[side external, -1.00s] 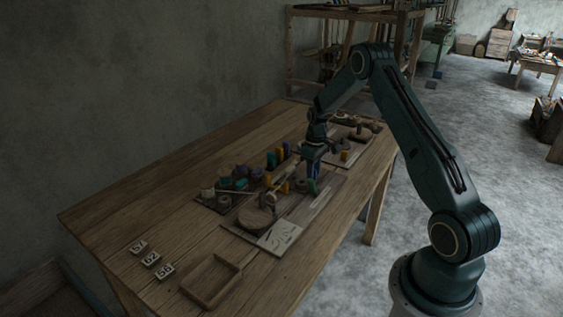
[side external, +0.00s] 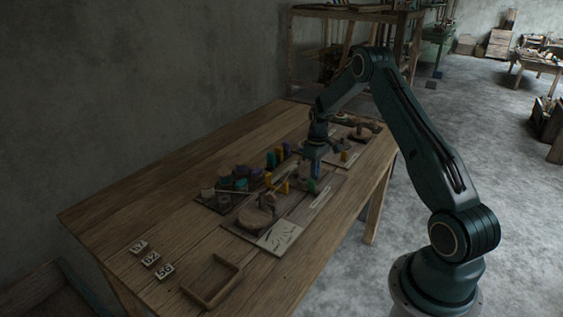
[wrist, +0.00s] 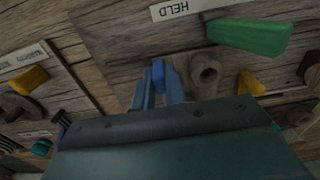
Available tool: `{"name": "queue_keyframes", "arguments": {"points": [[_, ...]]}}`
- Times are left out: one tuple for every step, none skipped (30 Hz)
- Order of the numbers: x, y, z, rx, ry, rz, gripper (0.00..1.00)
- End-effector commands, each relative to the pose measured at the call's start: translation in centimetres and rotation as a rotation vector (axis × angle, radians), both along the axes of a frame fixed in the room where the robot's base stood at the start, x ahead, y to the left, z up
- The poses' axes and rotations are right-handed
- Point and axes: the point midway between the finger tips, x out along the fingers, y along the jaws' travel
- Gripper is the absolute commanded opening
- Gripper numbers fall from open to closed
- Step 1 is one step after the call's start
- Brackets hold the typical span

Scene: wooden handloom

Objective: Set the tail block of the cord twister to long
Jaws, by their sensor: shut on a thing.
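My gripper (side external: 315,178) is low over the board of wooden fittings on the bench. In the wrist view its fingers (wrist: 159,88) are closed around a small blue piece (wrist: 158,74). I cannot tell for certain whether this piece belongs to the cord twister's tail block, and its base is hidden by the gripper. A pale label reading HELD (wrist: 172,10) appears upside down near the top of the wrist view, with a green lever-like piece (wrist: 250,36) beside it. No marking for long is readable.
A round post (wrist: 205,72) stands close to the right of the fingers, with a yellow piece (wrist: 251,84) farther right. Another yellow piece (wrist: 28,80) lies left. A round wooden disc (side external: 255,217), an empty tray (side external: 212,281) and number tiles (side external: 151,259) occupy the near bench.

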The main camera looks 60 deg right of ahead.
Motion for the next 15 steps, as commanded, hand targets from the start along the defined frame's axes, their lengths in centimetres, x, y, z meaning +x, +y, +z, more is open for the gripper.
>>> {"name": "queue_keyframes", "arguments": {"points": [[0.0,-0.8,0.0,-0.001,-0.001,-0.003,0.00],[0.0,-1.3,0.0,-0.002,-0.002,-0.003,0.00],[0.0,-1.8,0.0,-0.002,-0.002,-0.003,0.00],[0.0,-2.3,0.0,-0.002,-0.002,-0.003,0.00],[0.0,-2.7,0.0,-0.001,-0.001,-0.003,0.00],[0.0,-3.3,0.0,-0.002,-0.002,-0.003,0.00],[0.0,-3.6,0.0,-0.002,-0.002,-0.002,0.00],[0.1,-4.0,0.0,-0.002,-0.003,-0.002,0.00],[0.0,-4.5,0.0,-0.002,-0.002,-0.002,0.00],[0.1,-4.9,0.0,-0.002,-0.003,-0.002,0.00],[0.1,-5.2,0.0,-0.003,-0.003,-0.002,0.00],[0.1,-5.5,0.0,-0.002,-0.003,-0.002,0.00],[0.0,-5.7,0.0,-0.002,-0.003,-0.001,0.00],[0.0,-5.9,0.0,-0.002,-0.002,-0.001,0.00],[0.0,-6.0,0.0,-0.002,-0.002,0.000,0.00]]}}
